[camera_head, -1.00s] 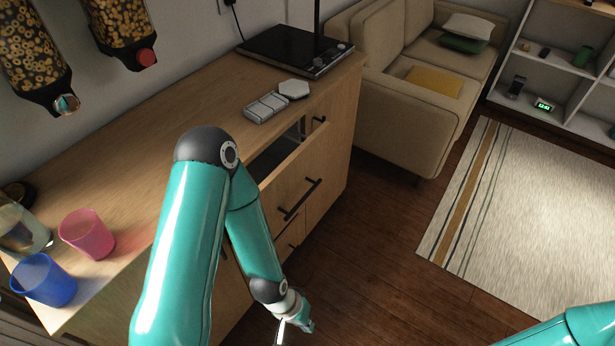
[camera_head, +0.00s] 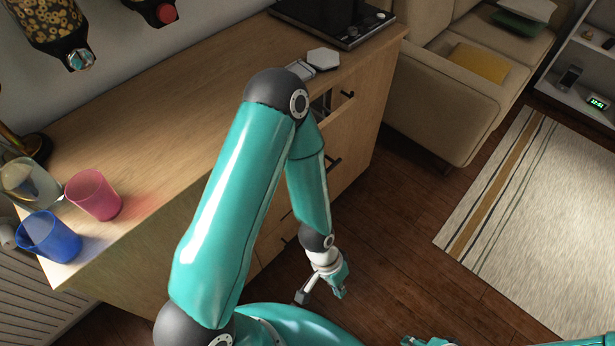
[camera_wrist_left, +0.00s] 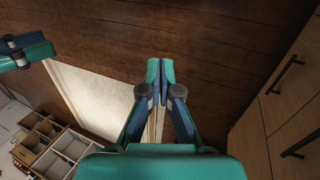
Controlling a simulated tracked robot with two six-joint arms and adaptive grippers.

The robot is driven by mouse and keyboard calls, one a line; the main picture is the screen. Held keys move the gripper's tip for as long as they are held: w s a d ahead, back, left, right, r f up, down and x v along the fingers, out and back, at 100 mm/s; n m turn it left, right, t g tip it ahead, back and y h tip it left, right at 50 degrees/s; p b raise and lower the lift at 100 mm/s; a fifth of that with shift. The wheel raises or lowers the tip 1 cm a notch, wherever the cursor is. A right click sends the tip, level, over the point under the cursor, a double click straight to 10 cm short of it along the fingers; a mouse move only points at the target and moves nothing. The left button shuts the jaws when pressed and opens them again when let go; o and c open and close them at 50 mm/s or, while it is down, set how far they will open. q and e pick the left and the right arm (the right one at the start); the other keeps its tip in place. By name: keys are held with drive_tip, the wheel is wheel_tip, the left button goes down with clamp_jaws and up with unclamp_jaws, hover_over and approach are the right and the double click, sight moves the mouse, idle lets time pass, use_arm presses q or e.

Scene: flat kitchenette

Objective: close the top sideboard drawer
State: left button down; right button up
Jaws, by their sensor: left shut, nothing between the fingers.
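The top sideboard drawer (camera_head: 342,135) stands pulled out of the wooden sideboard (camera_head: 150,165) in the head view. My left arm hides much of it; part of its front and its dark bar handle show to the right of the arm. My left gripper (camera_head: 321,292) hangs low over the floor, below and in front of the drawers. In the left wrist view this gripper (camera_wrist_left: 160,68) is shut and empty, apart from the sideboard front and its bar handles (camera_wrist_left: 296,147) at the right. Part of my right gripper (camera_wrist_left: 22,50) shows at the upper left there; its jaws are unclear.
A pink cup (camera_head: 93,195), a blue cup (camera_head: 50,238) and a glass jug (camera_head: 28,184) stand at the sideboard's left end. A black hob (camera_head: 330,18) is at the far end. A sofa (camera_head: 440,95) and a rug (camera_head: 530,220) lie beyond; dark floor is clear between.

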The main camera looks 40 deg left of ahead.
use_arm(q)
drive_tip(key=w+a+r+m+t+y+b, duration=0.1)
drive_tip(key=w+a+r+m+y+b, duration=0.2)
drive_tip(key=w+a+r+m+y, duration=0.55)
drive_tip(key=w+a+r+m+y+b, duration=0.2)
drive_tip(key=w+a+r+m+y, duration=0.35)
drive_tip(key=r+m, duration=0.5)
drive_tip(key=b+x, duration=0.1)
drive_tip(key=x, duration=0.8)
drive_tip(key=shift+s+n+h, duration=0.25)
drive_tip(key=shift+n+h, duration=0.05)
drive_tip(key=shift+n, duration=0.1)
drive_tip(key=shift+a+r, duration=0.1)
